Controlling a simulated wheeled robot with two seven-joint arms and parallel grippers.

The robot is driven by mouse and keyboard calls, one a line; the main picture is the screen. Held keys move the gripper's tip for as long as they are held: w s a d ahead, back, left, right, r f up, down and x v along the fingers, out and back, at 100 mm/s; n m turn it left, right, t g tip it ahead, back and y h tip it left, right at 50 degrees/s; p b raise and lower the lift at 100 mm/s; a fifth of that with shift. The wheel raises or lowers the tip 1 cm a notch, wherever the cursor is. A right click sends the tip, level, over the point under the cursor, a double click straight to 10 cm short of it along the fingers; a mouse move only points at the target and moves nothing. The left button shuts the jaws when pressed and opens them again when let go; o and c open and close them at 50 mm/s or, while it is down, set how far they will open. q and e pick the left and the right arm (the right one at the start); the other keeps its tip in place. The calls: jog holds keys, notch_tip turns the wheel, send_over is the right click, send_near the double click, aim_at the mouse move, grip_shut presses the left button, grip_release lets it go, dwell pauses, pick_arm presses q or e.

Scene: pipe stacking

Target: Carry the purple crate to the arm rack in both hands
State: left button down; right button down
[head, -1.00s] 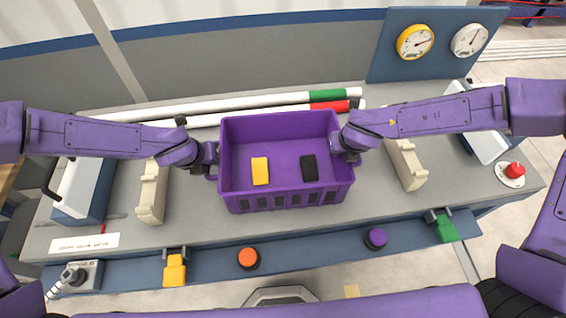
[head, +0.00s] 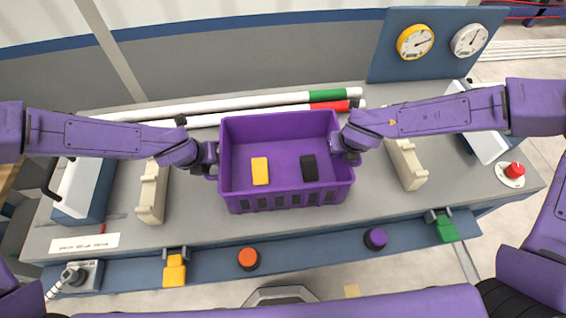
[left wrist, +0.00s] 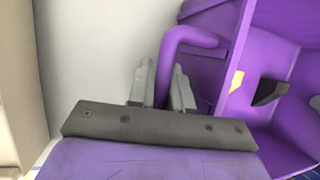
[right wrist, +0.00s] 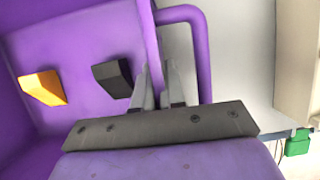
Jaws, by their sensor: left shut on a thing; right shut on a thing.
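The purple crate (head: 285,203) is in the middle of the head view, over the grey bench top. A yellow block (head: 260,171) and a black block (head: 309,168) lie inside it. My left gripper (head: 210,160) is at the crate's left side; in the left wrist view its fingers (left wrist: 163,88) are shut on the crate's handle (left wrist: 172,60). I cannot tell whether the crate touches the bench. No arm rack can be clearly identified.
Beige cradles (head: 151,195) and (head: 406,165) stand left and right of the crate. White pipes with green (head: 328,95) and red (head: 332,107) ends lie behind it. Orange (head: 248,258) and purple (head: 376,238) buttons sit on the blue front edge. Dials (head: 414,42) stand at back right.

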pick_arm(q)
jog(key=shift+w+r, duration=0.1)
pick_arm(e)
jog(key=shift+r, duration=0.1)
dwell(0.5)
